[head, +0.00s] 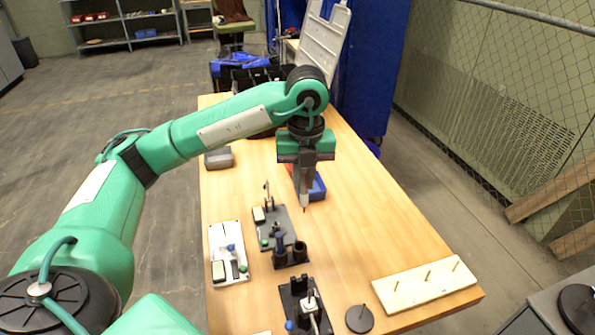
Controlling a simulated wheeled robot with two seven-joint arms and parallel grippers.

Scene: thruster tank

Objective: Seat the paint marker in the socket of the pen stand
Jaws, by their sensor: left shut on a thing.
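My left gripper (305,193) points down over the middle of the wooden table. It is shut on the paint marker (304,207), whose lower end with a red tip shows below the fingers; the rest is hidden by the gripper. The marker looks about upright, above the table. A black holder with round sockets (291,259), which looks like the pen stand, is on the table nearer to me and a little left of the marker. Its left socket seems to hold a dark blue item; its right one looks empty. The marker is apart from it. My right gripper is not in view.
A blue bin (318,187) is behind the gripper. Fixture boards (228,243) with knobs and clamps stand left of and before the black holder. A pegged wooden board (424,287) and black disc (359,319) are at front right. The table's right middle is clear.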

